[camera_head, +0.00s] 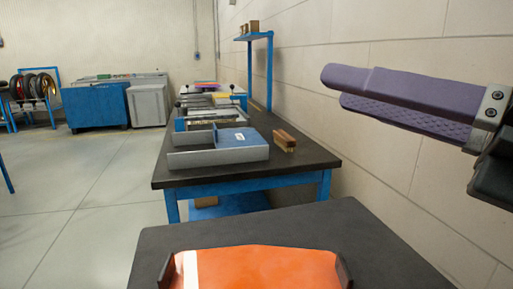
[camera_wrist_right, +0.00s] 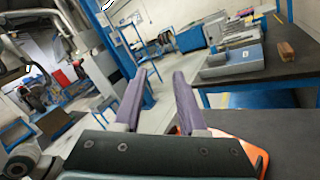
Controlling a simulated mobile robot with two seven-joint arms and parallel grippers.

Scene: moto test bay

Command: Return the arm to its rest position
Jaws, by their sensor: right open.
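My right gripper (camera_head: 334,88) has two purple fingers and is raised at the upper right of the head view, in front of the block wall. It is open, with nothing between the fingers. In the right wrist view my right gripper (camera_wrist_right: 160,76) shows its two fingers apart with an empty gap. My left gripper is not in view.
An orange panel (camera_head: 262,270) with a white stripe lies between dark brackets on the near black table (camera_head: 370,235). Beyond it a blue-legged workbench (camera_head: 310,160) bears grey trays (camera_head: 235,155) and a brown-handled brush (camera_head: 285,140).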

